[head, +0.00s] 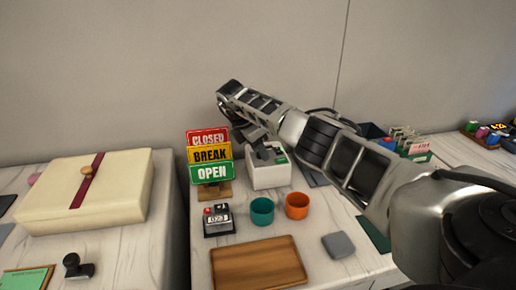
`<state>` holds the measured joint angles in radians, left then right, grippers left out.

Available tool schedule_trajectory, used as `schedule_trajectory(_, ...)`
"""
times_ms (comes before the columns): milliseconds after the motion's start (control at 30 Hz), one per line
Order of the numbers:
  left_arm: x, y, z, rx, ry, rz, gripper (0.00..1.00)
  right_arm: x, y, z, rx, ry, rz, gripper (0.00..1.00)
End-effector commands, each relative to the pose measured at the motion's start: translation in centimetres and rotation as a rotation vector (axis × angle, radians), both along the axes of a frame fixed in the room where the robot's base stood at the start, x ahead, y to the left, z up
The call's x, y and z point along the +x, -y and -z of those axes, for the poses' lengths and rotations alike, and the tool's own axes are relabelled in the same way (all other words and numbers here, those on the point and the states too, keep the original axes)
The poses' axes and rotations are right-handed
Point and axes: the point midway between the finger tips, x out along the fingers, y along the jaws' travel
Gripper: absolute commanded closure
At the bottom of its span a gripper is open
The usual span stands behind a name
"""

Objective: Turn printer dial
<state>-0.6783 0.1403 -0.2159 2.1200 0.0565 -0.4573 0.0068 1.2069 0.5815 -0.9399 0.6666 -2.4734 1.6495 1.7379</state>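A white box-shaped device (268,176) with a green patch on top stands on the right-hand table behind the cups. It looks like the printer, but no dial can be made out on it. My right arm reaches in from the right, and its gripper (253,137) is just above and behind the device's left top edge, partly overlapping it in the picture. Whether it touches the device, and whether its fingers are open, cannot be made out. A small black and grey device (219,220) with a red button and a number display stands in front of the signs. My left gripper is not in view.
Stacked CLOSED, BREAK and OPEN signs (211,172) stand just left of the white device. A teal cup (262,212), an orange cup (297,206), a wooden tray (258,268) and a grey block (338,245) lie in front. A cream box (125,190) sits on the left table.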

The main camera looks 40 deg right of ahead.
Motion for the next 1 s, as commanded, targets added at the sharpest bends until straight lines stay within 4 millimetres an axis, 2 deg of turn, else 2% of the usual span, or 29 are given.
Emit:
schedule_trajectory(133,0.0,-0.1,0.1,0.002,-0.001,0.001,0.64,0.1,-0.2,-0.4,0.001,0.002,-0.001,0.58)
schedule_trajectory(233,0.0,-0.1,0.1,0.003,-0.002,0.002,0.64,0.2,-0.6,-1.6,0.000,0.003,-0.002,0.58)
schedule_trajectory(700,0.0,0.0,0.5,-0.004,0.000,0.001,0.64,1.0,-4.7,-11.5,-0.001,0.005,-0.002,0.58)
schedule_trajectory(800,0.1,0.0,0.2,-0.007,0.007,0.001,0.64,1.1,-5.3,-13.0,0.000,0.003,-0.001,0.58)
schedule_trajectory(1000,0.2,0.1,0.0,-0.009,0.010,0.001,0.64,1.2,-5.9,-14.5,0.000,0.000,0.000,0.58)
